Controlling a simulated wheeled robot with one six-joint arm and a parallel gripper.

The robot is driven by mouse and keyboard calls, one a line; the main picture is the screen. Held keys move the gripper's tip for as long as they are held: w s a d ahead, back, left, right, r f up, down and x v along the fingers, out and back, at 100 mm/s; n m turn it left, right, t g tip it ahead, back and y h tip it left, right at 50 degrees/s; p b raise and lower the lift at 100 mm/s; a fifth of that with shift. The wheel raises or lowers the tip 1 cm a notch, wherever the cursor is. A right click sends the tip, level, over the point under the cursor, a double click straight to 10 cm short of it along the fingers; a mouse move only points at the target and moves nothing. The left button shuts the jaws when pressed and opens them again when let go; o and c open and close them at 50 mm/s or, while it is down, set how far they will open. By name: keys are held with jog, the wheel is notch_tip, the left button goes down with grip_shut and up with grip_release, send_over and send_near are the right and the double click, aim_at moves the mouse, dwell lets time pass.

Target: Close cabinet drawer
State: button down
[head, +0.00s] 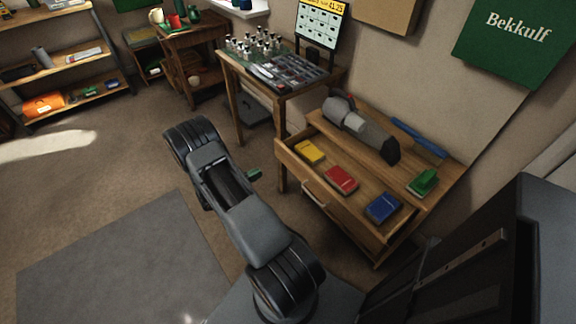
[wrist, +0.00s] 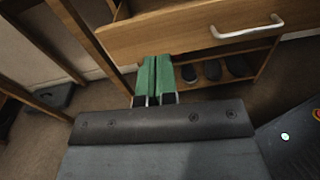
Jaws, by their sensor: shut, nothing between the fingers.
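The wooden cabinet (head: 440,160) stands against the wall on the right in the head view. Its drawer (head: 322,200) is pulled out, with a yellow box (head: 310,152), a red box (head: 341,179) and a blue box (head: 383,207) inside. The drawer front (wrist: 180,34) spans the top of the wrist view, with its pale metal bar handle (wrist: 248,30) to the right of my fingers. My gripper (head: 255,175) has green fingers, pressed together and empty. It is left of the drawer front in the head view. In the wrist view my gripper (wrist: 155,75) points towards the front's lower edge; I cannot tell whether it touches.
A handheld vacuum (head: 360,128), a blue brush (head: 418,138) and a green item (head: 423,182) lie on the cabinet top. Dark shoes (wrist: 212,70) stand under the drawer. A workbench (head: 262,98) stands beside the cabinet. The floor at left, with a grey mat (head: 120,265), is open.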

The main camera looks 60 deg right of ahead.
jog(key=f, duration=0.2)
send_near(292, 157)
jog(key=shift+n+t+h, duration=0.3)
jog(key=shift+n, duration=0.1)
jog(key=x, duration=0.6)
jog(key=shift+s+a+f+b, duration=0.1)
jog(key=shift+s+b, duration=0.25)
jog(key=shift+x, duration=0.8)
jog(key=shift+w, duration=0.1)
